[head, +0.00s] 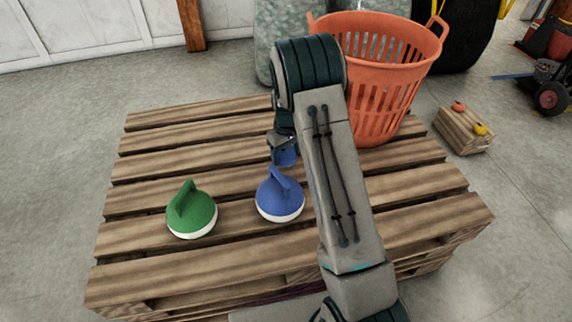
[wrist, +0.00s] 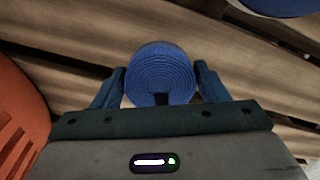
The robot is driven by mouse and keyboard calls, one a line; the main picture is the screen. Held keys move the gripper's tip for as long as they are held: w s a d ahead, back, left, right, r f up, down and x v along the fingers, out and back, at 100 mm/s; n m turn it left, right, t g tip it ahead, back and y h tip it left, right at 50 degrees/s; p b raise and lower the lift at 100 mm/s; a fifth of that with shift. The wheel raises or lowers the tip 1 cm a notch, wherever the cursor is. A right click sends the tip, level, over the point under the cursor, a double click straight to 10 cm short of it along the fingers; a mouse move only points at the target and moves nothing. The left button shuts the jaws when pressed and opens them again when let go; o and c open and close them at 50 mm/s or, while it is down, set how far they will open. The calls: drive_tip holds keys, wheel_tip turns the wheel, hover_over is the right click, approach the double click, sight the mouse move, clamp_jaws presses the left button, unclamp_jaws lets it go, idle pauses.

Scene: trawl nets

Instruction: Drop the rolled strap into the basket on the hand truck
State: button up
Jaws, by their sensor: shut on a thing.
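A rolled blue strap (wrist: 160,72) sits between the two fingers of my gripper (wrist: 161,70) in the wrist view, its coil facing the camera. In the head view my gripper (head: 284,148) is over the middle of the pallet, and a small blue part of the strap (head: 288,158) shows below it, partly hidden by the arm. A hand truck (head: 552,96) is at the far right edge, cut off by the frame. A small dark container (head: 545,68) seems to be on it; I cannot tell clearly whether it is a basket.
A large orange basket (head: 372,90) stands at the back right of the wooden pallet (head: 140,237), partly behind my arm. A green handled stone (head: 192,213) and a blue one (head: 281,202) sit on the pallet. A wooden block (head: 463,131) lies on the floor right.

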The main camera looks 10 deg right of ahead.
sight(286, 163)
wheel_tip(286, 163, down, 4)
drive_tip(key=shift+f+b, duration=0.15)
drive_tip(key=shift+b, duration=0.65)
drive_tip(key=o, duration=0.7)
drive_tip(key=shift+s+f, duration=0.1)
drive_tip(key=shift+c, duration=0.2)
drive_tip(key=o, duration=0.4)
